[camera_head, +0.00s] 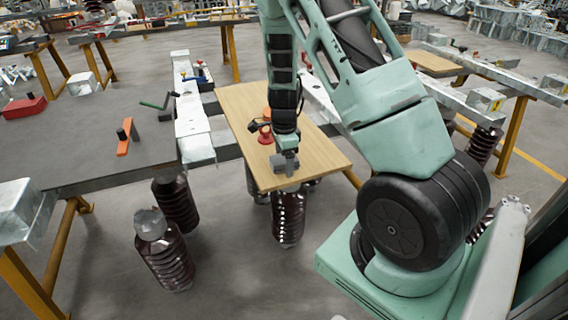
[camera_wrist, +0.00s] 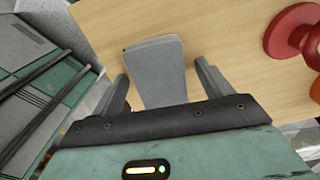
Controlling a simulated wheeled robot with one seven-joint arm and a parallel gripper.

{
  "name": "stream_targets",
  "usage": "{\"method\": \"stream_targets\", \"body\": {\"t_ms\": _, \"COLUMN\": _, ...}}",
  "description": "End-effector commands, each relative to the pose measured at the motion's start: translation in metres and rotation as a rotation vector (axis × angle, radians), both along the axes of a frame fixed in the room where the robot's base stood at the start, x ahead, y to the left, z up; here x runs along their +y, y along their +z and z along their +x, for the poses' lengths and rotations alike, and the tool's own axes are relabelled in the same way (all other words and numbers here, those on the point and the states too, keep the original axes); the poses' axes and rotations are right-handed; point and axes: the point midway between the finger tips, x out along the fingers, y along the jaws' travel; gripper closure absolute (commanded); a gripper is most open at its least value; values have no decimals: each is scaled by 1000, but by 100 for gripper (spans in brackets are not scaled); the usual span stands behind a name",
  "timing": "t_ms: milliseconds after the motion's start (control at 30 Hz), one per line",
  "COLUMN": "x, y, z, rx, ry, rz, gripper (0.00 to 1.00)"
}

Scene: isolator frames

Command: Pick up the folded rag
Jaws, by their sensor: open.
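The folded rag (camera_wrist: 158,70) is a grey, flat, tapered piece on the light wooden board (camera_wrist: 210,25) in the wrist view. My gripper (camera_wrist: 163,80) is open, with one finger on each side of the rag's near part. I cannot tell whether the fingers touch it. In the head view my gripper (camera_head: 285,163) points down over the near end of the wooden board (camera_head: 250,110). A grey shape at the gripper's tip there may be the rag or the fingers. The rag's near end is hidden behind the gripper body in the wrist view.
A red round-based object (camera_wrist: 292,32) stands on the board to the right of my gripper. A dark table (camera_head: 90,135) with an orange tool (camera_head: 124,140) is at the left. Brown ribbed insulators (camera_head: 163,250) stand on the floor below.

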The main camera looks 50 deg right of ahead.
Motion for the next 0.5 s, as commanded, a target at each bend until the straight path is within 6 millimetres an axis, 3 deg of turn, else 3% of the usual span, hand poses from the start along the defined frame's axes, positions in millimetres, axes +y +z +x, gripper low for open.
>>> {"method": "stream_targets", "body": {"t_ms": 133, "x": 0, "y": 0, "z": 0, "rx": 0, "ry": 0, "rz": 0, "gripper": 25}}
{"method": "stream_targets", "body": {"t_ms": 300, "x": 0, "y": 1, "z": 0, "rx": 0, "ry": 1, "rz": 0, "gripper": 70}}
{"method": "stream_targets", "body": {"t_ms": 500, "x": 0, "y": 1, "z": 0, "rx": 0, "ry": 1, "rz": 0, "gripper": 70}}
